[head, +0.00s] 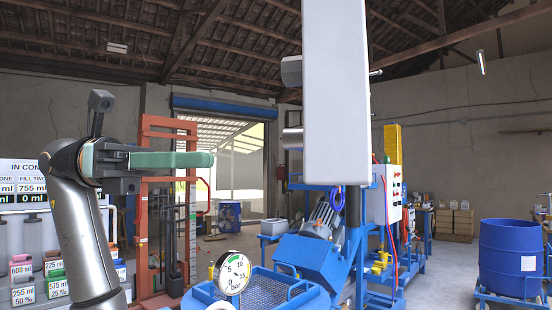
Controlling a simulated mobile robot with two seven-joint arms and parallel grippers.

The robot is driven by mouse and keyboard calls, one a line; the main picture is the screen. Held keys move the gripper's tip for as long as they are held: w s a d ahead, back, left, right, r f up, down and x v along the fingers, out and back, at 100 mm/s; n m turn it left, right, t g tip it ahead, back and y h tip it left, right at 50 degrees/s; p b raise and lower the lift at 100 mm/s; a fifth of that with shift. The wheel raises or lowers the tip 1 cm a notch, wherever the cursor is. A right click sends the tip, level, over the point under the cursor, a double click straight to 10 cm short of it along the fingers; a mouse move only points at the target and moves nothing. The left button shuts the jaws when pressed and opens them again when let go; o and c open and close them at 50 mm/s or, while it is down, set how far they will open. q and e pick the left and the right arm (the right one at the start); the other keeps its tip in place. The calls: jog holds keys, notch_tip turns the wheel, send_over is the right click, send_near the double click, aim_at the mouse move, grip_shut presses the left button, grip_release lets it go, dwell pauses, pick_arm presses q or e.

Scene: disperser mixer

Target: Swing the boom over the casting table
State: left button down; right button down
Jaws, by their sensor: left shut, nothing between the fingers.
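My left gripper (207,159) is at left centre, its green fingers pointing right, shut and empty. It touches nothing that I can see; open air lies between its tips and the large pale grey upright box (337,90). That box runs from the top edge to mid-frame, with round metal parts on its left side. I cannot tell whether it is part of the boom. A blue frame with a mesh panel (262,291) is at the bottom centre; I cannot tell whether it is the casting table. My right gripper is out of view.
A pressure gauge (233,272) stands at the bottom centre. A blue machine with a motor (322,220) is behind it. An orange rack (146,220) stands behind my left arm.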

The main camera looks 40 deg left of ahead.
aim_at(305, 159)
pick_arm(q)
jog(key=x, duration=1)
jog(key=shift+w+d+p, duration=0.1)
jog(key=shift+p, duration=0.25)
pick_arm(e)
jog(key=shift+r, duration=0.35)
